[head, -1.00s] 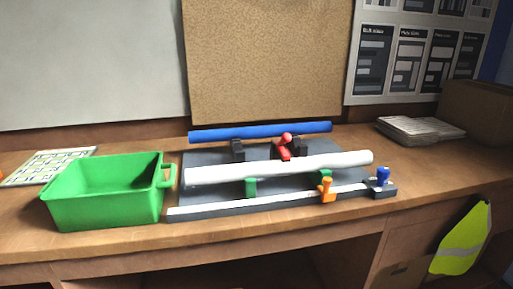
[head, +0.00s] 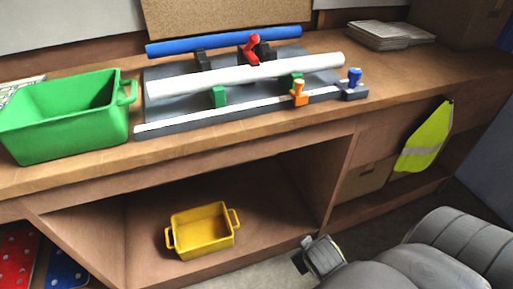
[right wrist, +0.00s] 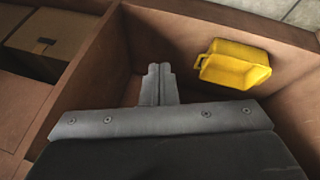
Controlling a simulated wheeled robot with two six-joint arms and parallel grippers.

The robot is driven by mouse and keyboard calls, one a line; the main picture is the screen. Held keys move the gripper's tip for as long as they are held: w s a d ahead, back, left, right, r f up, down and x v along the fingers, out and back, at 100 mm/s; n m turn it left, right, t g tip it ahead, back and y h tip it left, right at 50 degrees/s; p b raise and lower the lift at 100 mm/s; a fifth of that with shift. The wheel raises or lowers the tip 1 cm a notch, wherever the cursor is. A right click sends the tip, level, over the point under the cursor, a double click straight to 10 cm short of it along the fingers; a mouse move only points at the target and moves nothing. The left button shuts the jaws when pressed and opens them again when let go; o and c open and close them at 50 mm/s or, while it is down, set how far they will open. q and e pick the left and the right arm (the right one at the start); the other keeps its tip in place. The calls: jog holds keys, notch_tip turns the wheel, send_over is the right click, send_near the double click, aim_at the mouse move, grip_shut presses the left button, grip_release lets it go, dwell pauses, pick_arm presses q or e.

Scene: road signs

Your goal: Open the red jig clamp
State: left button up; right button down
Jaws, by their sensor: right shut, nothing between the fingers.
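The red jig clamp (head: 251,48) stands with its handle up at the back of the dark grey jig (head: 180,88) on the bench, beside black supports. The blue tube (head: 220,41) lies behind it and the white tube (head: 240,75) in front. An orange clamp (head: 299,92) and a blue clamp (head: 352,82) are at the jig's front right. My right arm shows at the lower right of the head view, well below and away from the red clamp. In the right wrist view my right gripper (right wrist: 158,72) is shut and empty. My left gripper is not in view.
A green bin (head: 68,125) stands left of the jig. A yellow bin (head: 202,230) sits in the open shelf below. A yellow vest (head: 428,137) hangs at the right front. Papers (head: 390,35) lie at the back right.

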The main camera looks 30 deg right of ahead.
jog(key=w+d+r+n+t+h, duration=0.1)
jog(key=w+d+r+t+h, duration=0.4)
jog(key=r, duration=0.6)
jog(key=w+d+r+n+t+h, duration=0.1)
jog(key=w+r+t+h, duration=0.2)
jog(key=w+r, duration=0.6)
jog(key=w+a+r+n+t, duration=0.3)
jog(key=w+r+n+t, duration=0.1)
jog(key=r, duration=0.4)
jog(key=w+a+r+n+t+y, duration=0.1)
jog(key=w+a+r+n+t, duration=0.2)
jog(key=r, duration=0.5)
jog(key=a+n+t, duration=0.1)
jog(key=n+t, duration=0.1)
jog(key=n, duration=0.1)
jog(key=shift+w+r+t, duration=0.2)
jog(key=shift+w+t, duration=0.2)
jog(key=p, duration=0.6)
send_near(255, 44)
jog(key=x, duration=0.5)
jog(key=shift+w+d+r, duration=0.2)
jog(key=shift+w+r, duration=0.05)
jog(key=shift+w, duration=0.05)
jog(key=shift+w+d+r+p, duration=0.2)
jog(key=shift+w+p, duration=0.15)
jog(key=shift+w, duration=0.15)
